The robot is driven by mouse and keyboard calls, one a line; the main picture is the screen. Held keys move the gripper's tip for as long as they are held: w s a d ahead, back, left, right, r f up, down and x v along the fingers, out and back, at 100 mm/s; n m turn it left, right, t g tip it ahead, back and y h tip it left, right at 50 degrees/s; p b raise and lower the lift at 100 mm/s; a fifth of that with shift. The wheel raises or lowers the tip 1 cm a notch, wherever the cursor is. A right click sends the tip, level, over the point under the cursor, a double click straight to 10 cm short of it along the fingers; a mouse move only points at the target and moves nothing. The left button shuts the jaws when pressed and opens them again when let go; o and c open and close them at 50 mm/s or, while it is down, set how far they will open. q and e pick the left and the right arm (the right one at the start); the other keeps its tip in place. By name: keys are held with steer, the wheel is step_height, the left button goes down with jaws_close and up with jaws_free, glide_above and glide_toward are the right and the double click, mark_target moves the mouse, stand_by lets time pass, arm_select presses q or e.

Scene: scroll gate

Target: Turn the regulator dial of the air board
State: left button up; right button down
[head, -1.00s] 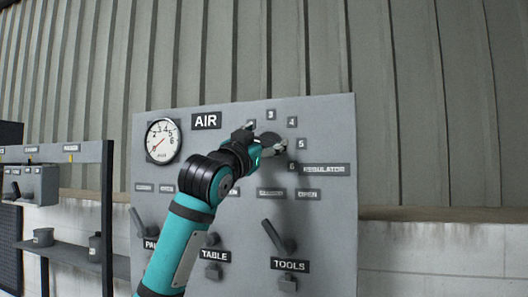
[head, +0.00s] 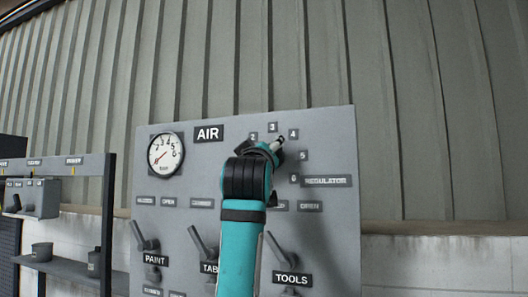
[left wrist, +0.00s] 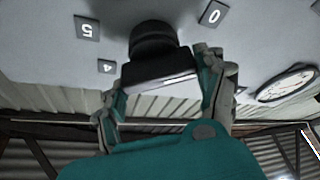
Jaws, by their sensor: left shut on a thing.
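The grey air board (head: 335,230) stands in front of me with a round pressure gauge (head: 165,154) at its upper left. The gauge needle points to the lower left. In the left wrist view, the black regulator dial (left wrist: 152,40) sits on the board, with its wide grip between my fingers. My left gripper (left wrist: 160,80) is shut on this dial. In the head view my left gripper (head: 268,148) is over the dial, and my wrist hides most of it. My right gripper is not in view.
Paint (head: 146,238), table (head: 200,243) and tools (head: 283,246) levers sit low on the board; my forearm partly covers the table label. The regulator label (head: 325,181) is right of the dial. A shelf rack (head: 107,220) stands at the left.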

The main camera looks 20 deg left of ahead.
arm_select(q)
steer(key=shift+n+g+y+p, duration=0.3)
steer(key=shift+n+y, duration=0.2)
steer(key=shift+n, duration=0.8)
steer(key=o, duration=1.1)
steer(key=shift+a, duration=0.1)
steer(key=shift+o, duration=0.2)
steer(key=shift+s, duration=0.1)
steer(key=v, duration=0.7)
steer(key=shift+s, duration=0.2)
